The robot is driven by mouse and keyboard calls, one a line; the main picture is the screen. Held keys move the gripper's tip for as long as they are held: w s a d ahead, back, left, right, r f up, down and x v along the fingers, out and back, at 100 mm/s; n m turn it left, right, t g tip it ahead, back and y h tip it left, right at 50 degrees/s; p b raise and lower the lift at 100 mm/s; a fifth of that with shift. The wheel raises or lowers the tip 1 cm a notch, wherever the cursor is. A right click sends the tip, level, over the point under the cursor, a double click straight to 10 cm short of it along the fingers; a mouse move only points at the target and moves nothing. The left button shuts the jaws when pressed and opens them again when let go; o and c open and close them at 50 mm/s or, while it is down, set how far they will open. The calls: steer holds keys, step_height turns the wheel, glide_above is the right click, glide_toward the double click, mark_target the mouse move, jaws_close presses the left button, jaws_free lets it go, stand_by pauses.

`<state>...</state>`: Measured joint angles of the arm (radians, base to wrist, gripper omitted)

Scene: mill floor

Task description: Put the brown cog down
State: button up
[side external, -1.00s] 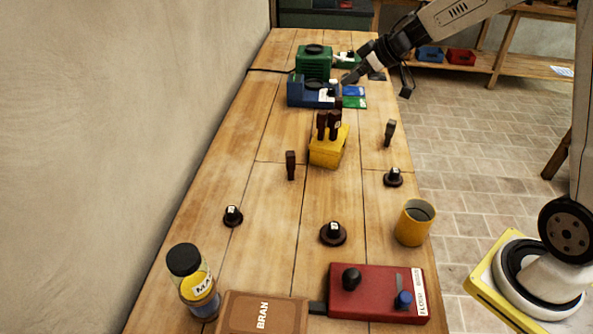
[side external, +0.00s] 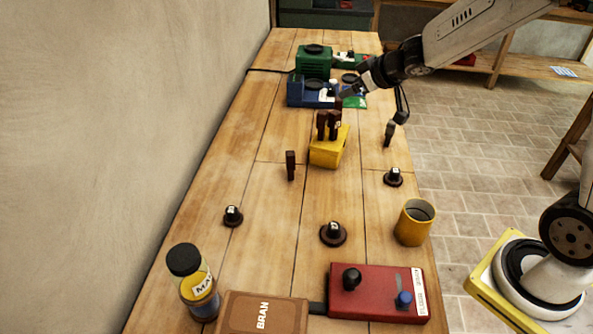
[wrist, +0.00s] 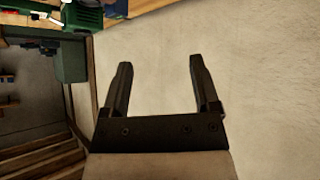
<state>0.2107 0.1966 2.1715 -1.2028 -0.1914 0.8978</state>
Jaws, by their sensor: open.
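My gripper (side external: 350,93) is open over the far part of the bench, right of a blue machine (side external: 301,93). It also shows in the wrist view (wrist: 160,63), with nothing between its fingers. I cannot tell for sure which piece is the brown cog. A dark round piece (side external: 349,78) lies just behind my gripper, and a small brown piece (side external: 339,103) is close by; both are too small to make out. Dark round knobbed pieces stand nearer on the bench, at left (side external: 233,216), middle (side external: 333,234) and right (side external: 393,178).
A yellow block (side external: 328,153) holds brown upright pieces. A green machine (side external: 313,60) stands behind the blue one. A yellow cup (side external: 415,222), red control box (side external: 375,296), brown BRAN box (side external: 262,313) and jar (side external: 193,285) stand at the near end. The wall borders the left.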

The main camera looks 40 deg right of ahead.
steer(key=s+a+f+m+g, duration=0.1)
steer(key=s+a+f+g, duration=0.2)
steer(key=s, duration=0.6)
steer(key=s+a+f+m+g, duration=0.1)
steer(key=s+a+f+g, duration=0.3)
steer(key=s, duration=0.6)
step_height(320, 180, down, 2)
steer(key=shift+s+f, duration=0.1)
steer(key=shift+s, duration=0.15)
